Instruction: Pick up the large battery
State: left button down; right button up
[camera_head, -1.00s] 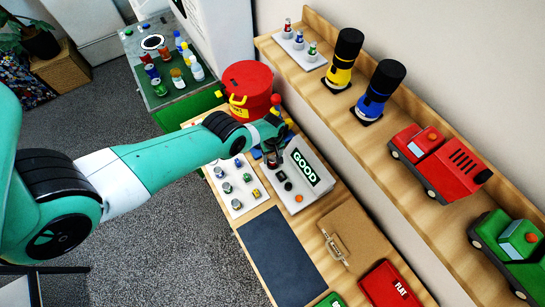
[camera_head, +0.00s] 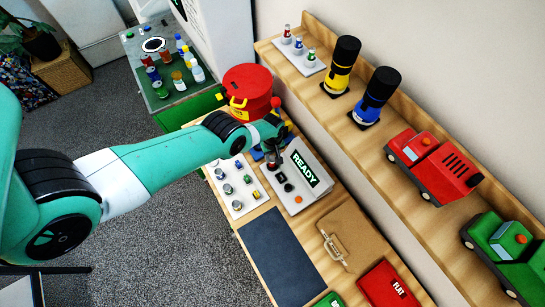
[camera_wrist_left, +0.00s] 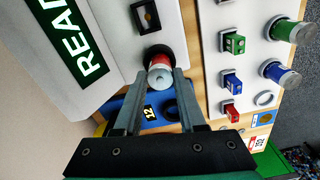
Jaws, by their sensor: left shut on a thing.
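The large battery (camera_wrist_left: 160,70), a silver-ended cylinder with a red band, is between my left gripper's fingertips in the left wrist view. My left gripper (camera_wrist_left: 159,76) is shut on it. The battery is right at a round black socket (camera_wrist_left: 153,51) of the white tester; I cannot tell whether it still touches the socket. In the head view, the left gripper (camera_head: 272,146) is over the tester (camera_head: 310,195), whose display (camera_head: 305,168) reads READY. My right gripper is not in view.
A white tray (camera_head: 251,206) beside the tester holds several batteries; one round slot (camera_wrist_left: 264,98) there is empty. A red drum (camera_head: 248,85) stands behind the gripper. A dark mat (camera_head: 280,255) is clear.

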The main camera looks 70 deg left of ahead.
pick_arm(q)
notch_tip(320, 180, up, 2)
jog(key=shift+p, duration=0.55)
jog(key=shift+w+d+r+p, duration=0.1)
jog(key=shift+d+r+p, duration=0.1)
jog(key=shift+r+p, duration=0.1)
jog(key=w+d, duration=0.3)
jog(key=d, duration=0.5)
jog(key=w+d+b, duration=0.1)
jog(key=w+d, duration=0.2)
jog(key=d, duration=0.5)
jog(key=shift+d+f, duration=0.3)
jog(key=shift+f, duration=0.05)
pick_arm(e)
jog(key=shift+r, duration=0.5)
